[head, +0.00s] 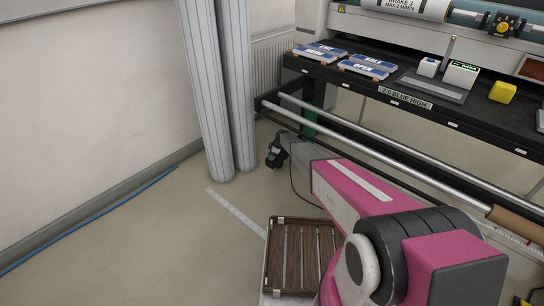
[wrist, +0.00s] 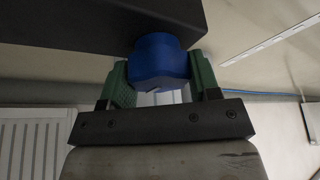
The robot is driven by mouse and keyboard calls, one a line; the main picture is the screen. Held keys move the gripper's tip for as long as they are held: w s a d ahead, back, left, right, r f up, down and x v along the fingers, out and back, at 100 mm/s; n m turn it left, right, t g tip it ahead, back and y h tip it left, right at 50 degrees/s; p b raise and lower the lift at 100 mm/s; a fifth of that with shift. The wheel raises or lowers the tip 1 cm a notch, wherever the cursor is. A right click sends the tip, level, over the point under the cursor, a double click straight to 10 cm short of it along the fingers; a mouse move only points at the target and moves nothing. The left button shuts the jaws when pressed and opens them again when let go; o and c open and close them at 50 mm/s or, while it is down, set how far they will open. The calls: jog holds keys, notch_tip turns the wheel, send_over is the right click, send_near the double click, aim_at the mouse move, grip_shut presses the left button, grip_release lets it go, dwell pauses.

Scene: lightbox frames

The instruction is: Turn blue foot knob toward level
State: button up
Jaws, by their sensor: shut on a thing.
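The blue foot knob (wrist: 158,58) shows large in the wrist view, against the underside of a dark beam (wrist: 90,20). My gripper (wrist: 160,80) has its two green fingers on either side of the knob and is shut on it. In the head view my gripper (head: 274,152) is small, at the end of my pink and grey arm, low by the left end of the machine table. The knob cannot be made out in the head view. A label reading "2.0 BLUE HIGH" (head: 405,97) is on the table's front edge.
The black machine table (head: 470,118) holds several signs, a small display (head: 460,74) and a yellow block (head: 502,92). Metal rollers (head: 380,150) run below its front edge. Tall grey rolls (head: 205,90) stand at the wall. A slatted wooden case (head: 300,255) lies on the floor. Open floor is at left.

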aim_at(276, 159)
jog(key=shift+n, duration=0.4)
jog(key=o, duration=0.9)
jog(key=v, duration=0.7)
jog(key=shift+w+d+r, duration=0.1)
jog(key=shift+r, duration=0.2)
